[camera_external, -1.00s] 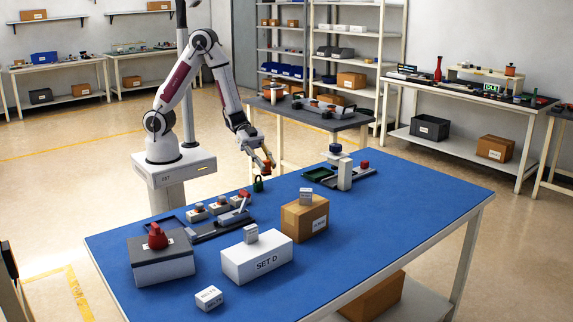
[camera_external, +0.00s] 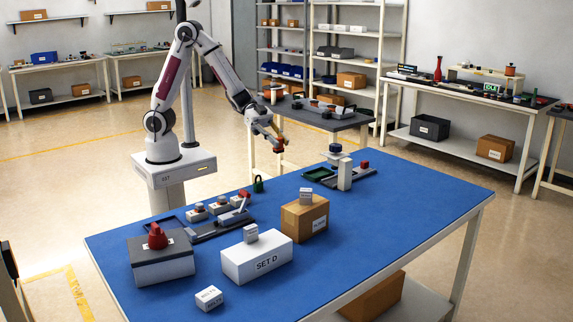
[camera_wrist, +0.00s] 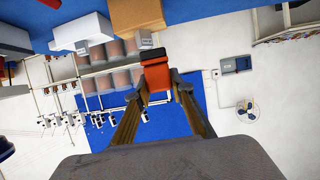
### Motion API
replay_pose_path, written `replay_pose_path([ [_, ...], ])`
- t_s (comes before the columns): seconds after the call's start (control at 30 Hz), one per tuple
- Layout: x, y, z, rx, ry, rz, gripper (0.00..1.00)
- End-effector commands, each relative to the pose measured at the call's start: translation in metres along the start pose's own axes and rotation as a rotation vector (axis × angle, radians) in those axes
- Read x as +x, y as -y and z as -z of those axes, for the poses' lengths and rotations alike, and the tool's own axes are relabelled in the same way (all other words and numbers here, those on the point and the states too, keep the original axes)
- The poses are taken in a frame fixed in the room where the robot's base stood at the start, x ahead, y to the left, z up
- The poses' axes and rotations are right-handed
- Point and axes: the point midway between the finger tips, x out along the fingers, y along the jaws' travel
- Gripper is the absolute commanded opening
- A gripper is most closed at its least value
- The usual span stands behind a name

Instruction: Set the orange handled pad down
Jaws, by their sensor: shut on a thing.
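My gripper (camera_wrist: 157,90) is shut on the orange handled pad (camera_wrist: 156,78), which shows between the fingertips in the wrist view with a dark part at its upper end. In the external view my gripper (camera_external: 277,141) is above the far edge of the blue table (camera_external: 370,230), clear of its surface. The held pad is only a small orange patch there, so its lower face and tilt cannot be told.
A dark green padlock-shaped thing (camera_external: 258,184) stands near the table's far left edge. A fixture with a white post (camera_external: 345,174) and a green tray (camera_external: 318,175) stands to the right. A cardboard box (camera_external: 304,220) and a white box (camera_external: 257,260) stand nearer. Bare table lies at right.

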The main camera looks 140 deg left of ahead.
Motion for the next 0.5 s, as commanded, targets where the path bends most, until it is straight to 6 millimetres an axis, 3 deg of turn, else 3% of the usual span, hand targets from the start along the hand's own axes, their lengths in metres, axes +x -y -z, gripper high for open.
replay_pose_path([
  [0.17, 0.004, 0.043, 0.006, -0.034, 0.000, 0.085, 0.01],
  [0.5, -0.002, 0.157, 0.016, -0.133, -0.001, 0.321, 0.01],
])
